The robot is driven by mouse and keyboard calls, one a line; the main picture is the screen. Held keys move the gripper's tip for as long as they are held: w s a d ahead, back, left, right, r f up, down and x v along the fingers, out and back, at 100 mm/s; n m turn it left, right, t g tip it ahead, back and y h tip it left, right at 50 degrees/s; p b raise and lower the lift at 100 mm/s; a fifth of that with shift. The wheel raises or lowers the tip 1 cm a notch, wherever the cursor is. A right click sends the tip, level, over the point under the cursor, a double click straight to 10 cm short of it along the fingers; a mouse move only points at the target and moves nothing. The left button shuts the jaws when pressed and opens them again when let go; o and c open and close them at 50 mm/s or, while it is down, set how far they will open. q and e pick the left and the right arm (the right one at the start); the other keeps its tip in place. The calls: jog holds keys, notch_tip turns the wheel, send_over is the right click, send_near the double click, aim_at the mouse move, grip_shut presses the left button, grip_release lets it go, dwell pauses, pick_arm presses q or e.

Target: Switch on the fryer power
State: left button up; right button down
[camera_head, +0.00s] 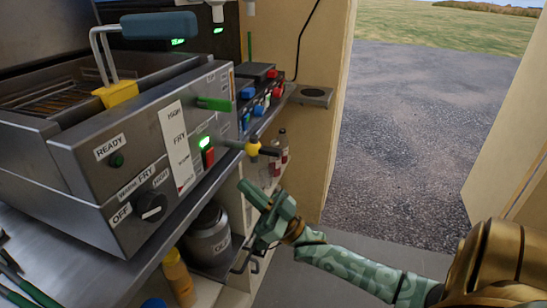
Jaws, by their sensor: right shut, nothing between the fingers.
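The fryer (88,150) is a steel box at the left with a basket in its well. Its front panel carries a red switch (208,157) beside a glowing green light (204,141). A knob (151,206) sits by labels OFF, FRY and HIGH, and a dark green READY lamp (117,160) is above it. A green slider lever (214,103) stands by a HIGH/FRY scale. My right gripper (249,189) is shut and empty, in front of and below the switch, apart from the panel. My left gripper is not in view.
A lever with a yellow collar and black tip (268,151) juts from the panel above my right gripper. The basket's blue handle (158,25) rises over the fryer. Bottles (283,147) and a grey canister (208,236) stand below. An open doorway is at the right.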

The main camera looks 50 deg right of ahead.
jog(key=v, duration=0.6)
jog(key=shift+f, duration=0.5)
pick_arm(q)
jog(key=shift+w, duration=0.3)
pick_arm(e)
jog(key=shift+w, duration=0.1)
